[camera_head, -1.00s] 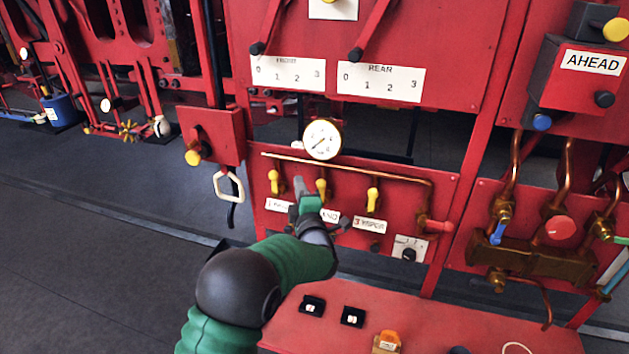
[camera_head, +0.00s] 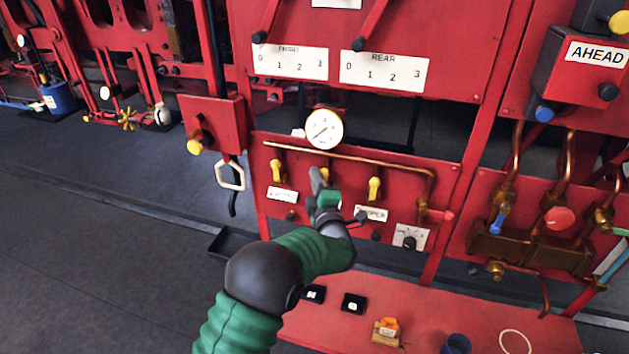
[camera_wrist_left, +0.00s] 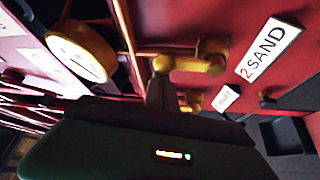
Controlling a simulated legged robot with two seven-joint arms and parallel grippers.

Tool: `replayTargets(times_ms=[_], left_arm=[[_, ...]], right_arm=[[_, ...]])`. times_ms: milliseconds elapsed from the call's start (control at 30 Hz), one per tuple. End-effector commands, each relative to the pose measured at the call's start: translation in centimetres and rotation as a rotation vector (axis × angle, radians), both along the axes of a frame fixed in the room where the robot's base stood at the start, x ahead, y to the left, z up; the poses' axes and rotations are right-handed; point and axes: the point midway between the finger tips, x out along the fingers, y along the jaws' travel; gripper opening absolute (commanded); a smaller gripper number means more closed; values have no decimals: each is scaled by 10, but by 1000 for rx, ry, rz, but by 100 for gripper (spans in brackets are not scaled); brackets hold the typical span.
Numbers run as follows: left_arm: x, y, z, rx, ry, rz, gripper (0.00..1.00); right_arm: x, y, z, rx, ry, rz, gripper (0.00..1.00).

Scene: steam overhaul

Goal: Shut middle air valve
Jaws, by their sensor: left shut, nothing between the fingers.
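The middle air valve has a yellow handle (camera_head: 324,171) on the red panel under the copper pipe, between two other yellow handles. In the head view my left gripper (camera_head: 317,181) covers most of it. In the left wrist view the handle (camera_wrist_left: 190,64) shows beside the "2 SAND" label (camera_wrist_left: 268,48). My left gripper (camera_wrist_left: 160,92) is shut and empty, its fingertips close to the handle's rounded end. I cannot tell whether they touch it. My right gripper is not in view.
The left yellow handle (camera_head: 277,172) and right yellow handle (camera_head: 374,188) hang downward. A round gauge (camera_head: 325,128) sits above the copper pipe (camera_head: 350,161). A red table (camera_head: 410,310) with small items stands below the panel.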

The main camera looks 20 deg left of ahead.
Motion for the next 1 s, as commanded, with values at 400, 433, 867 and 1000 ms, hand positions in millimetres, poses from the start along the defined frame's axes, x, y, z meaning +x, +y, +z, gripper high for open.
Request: replayTargets(times_ms=[400,433,867,1000], left_arm=[[0,-10,-5,93,-1,-7,0],[0,-11,-6,106,-2,-7,0],[-1,-35,-15,447,-14,-6,0],[-1,-44,-18,580,-18,-7,0]], right_arm=[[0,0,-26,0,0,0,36],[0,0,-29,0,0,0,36],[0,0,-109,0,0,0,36],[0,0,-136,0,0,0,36]])
